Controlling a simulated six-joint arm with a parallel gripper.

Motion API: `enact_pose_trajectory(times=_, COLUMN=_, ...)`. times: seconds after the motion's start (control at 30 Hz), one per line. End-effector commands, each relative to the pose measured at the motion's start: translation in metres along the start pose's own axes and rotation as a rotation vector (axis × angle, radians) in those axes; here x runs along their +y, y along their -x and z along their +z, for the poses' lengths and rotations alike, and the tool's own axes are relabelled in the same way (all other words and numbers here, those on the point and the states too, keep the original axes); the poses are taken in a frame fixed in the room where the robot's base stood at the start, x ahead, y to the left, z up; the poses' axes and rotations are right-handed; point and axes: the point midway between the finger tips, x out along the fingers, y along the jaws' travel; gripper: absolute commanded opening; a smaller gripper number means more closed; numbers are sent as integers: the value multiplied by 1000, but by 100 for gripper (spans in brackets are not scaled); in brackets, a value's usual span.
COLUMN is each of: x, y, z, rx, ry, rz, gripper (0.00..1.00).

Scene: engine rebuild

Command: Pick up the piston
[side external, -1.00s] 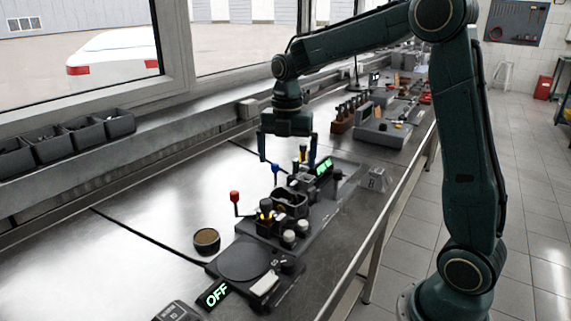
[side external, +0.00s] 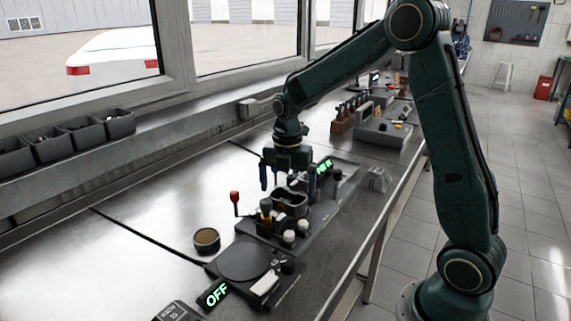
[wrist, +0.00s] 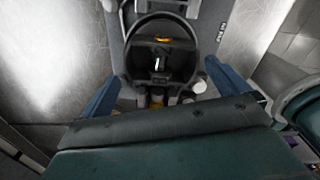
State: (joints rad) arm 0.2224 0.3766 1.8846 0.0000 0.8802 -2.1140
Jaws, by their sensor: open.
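My gripper (side external: 287,187) is open, its blue fingers pointing down over the far station of the dark fixture on the bench. In the wrist view my gripper (wrist: 163,74) has its fingers apart, on either side of a dark rounded housing (wrist: 126,62). The housing holds a pale metallic piece and a small orange spot. Pale and yellowish cylinders show below it, partly hidden by the gripper body. I cannot tell for sure which part is the piston. Nothing is visibly held.
A red-knobbed lever (side external: 235,197) stands left of the dark open housing (side external: 291,203) in the side view. A brown-topped round cup (side external: 207,240) sits on the bench near a round black plate (side external: 243,262). Green displays glow.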

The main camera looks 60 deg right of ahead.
Motion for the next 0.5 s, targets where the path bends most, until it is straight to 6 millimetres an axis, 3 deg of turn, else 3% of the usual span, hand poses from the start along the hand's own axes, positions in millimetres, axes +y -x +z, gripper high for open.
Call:
enact_pose_trajectory(times=0.3, x=-2, y=-35, z=1, rx=2, ry=-1, rz=-2, gripper=100)
enact_pose_trajectory(times=0.5, x=-2, y=-46, z=1, rx=1, ry=-1, rz=0, gripper=100)
